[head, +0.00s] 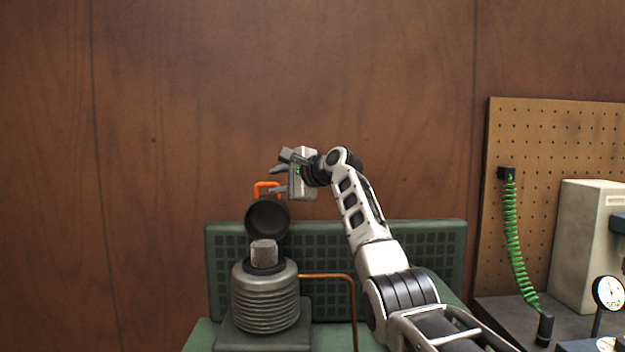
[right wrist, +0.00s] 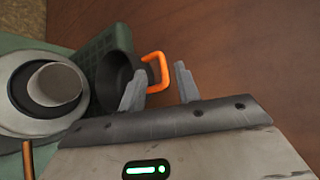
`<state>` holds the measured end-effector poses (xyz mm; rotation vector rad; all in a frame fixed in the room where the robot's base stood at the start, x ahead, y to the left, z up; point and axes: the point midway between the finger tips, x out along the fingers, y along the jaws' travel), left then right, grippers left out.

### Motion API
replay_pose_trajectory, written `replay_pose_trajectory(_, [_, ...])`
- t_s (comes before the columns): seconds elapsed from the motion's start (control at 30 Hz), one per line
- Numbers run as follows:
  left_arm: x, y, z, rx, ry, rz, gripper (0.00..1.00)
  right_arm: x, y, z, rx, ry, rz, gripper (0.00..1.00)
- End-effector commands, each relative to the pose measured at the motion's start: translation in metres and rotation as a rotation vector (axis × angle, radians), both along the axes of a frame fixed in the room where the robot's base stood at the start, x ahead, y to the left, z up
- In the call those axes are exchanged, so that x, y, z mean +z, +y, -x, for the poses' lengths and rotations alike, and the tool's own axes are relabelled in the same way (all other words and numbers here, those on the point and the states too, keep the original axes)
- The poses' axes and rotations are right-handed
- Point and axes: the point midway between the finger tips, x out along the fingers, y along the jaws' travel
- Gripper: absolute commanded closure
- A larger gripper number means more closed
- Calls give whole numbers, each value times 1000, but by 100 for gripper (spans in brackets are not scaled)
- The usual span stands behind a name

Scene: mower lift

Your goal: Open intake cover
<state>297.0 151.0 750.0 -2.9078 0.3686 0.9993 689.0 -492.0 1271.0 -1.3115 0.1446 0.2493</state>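The intake cover (head: 268,218) is a round black cap with an orange handle (head: 266,187). It stands tipped up behind a ribbed grey cylinder (head: 265,300) with a light grey plug (head: 264,252) on top. My right gripper (head: 277,180) is beside and just above the handle. The black cap (right wrist: 118,78) is partly hidden by that finger. My left gripper does not show.
A green grille panel (head: 420,255) stands behind the cylinder. A copper pipe (head: 330,277) runs from the cylinder's right. At the right are a pegboard (head: 550,150), a green coiled hose (head: 513,235), a beige box (head: 585,240) and a gauge (head: 609,292).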

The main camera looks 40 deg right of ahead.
Motion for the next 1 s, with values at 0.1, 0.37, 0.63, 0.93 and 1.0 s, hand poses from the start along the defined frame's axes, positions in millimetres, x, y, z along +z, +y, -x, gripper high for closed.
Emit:
replay_pose_trajectory(0.1, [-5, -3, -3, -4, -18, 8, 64, 2, -4, 25, -4, -4, 5, 67])
replay_pose_trajectory(0.37, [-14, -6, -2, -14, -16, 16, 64, 20, -10, 83, -5, -6, 4, 67])
replay_pose_trajectory(0.63, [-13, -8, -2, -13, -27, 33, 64, 31, -13, 117, -2, -6, 0, 67])
replay_pose_trajectory(0.93, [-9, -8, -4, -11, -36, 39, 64, 33, -13, 122, -2, -5, 0, 67])
replay_pose_trajectory(1.0, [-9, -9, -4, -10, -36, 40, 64, 33, -13, 122, -2, -5, 0, 73])
